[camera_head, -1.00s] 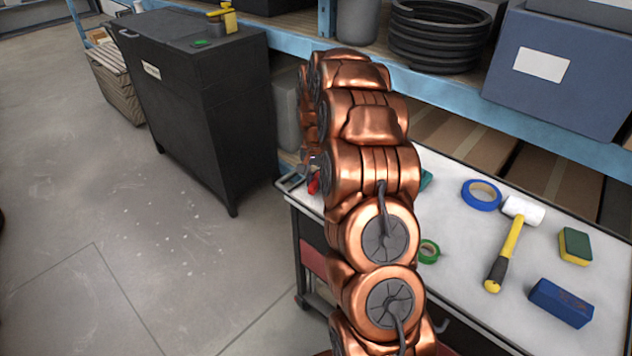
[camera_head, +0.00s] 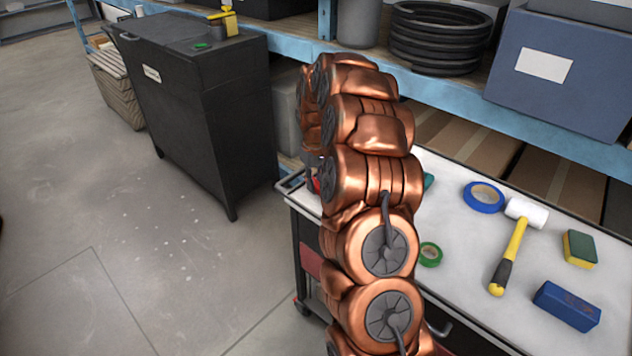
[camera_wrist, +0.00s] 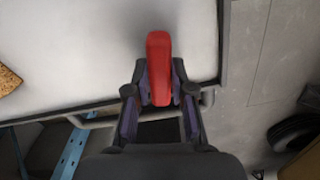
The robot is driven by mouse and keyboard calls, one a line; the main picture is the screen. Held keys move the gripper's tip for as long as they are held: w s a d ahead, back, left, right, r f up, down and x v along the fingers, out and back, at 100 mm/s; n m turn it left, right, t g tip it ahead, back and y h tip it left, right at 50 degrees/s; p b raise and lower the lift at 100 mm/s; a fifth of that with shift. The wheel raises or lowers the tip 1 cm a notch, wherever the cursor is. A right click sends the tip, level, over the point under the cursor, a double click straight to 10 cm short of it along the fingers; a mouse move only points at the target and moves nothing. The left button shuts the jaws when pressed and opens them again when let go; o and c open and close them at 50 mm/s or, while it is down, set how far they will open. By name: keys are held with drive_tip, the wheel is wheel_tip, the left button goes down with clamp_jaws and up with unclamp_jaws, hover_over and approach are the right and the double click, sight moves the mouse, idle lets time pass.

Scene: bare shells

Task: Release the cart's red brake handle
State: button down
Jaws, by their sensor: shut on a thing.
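The red brake handle (camera_wrist: 158,55) stands out in the middle of the wrist view, at the edge of the cart's white top (camera_wrist: 85,45). My gripper (camera_wrist: 160,82) has one dark finger on each side of its lower part and is shut on it. In the head view the cart (camera_head: 455,250) stands at the lower right. Only a sliver of red shows at its left end beside my copper arm. My arm hides most of the gripper and handle there.
On the cart top lie a blue tape roll (camera_head: 484,197), a green tape roll (camera_head: 430,254), a mallet (camera_head: 512,250), a sponge (camera_head: 579,248) and a blue block (camera_head: 566,306). A black cabinet (camera_head: 185,110) stands left of the cart. Open floor lies in front of the cabinet.

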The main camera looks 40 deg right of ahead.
sight(316, 181)
drive_tip(key=shift+r+n, duration=0.1)
drive_tip(key=shift+n, duration=1.1)
drive_tip(key=c, duration=1)
unclamp_jaws()
wheel_tip(316, 181, up, 12)
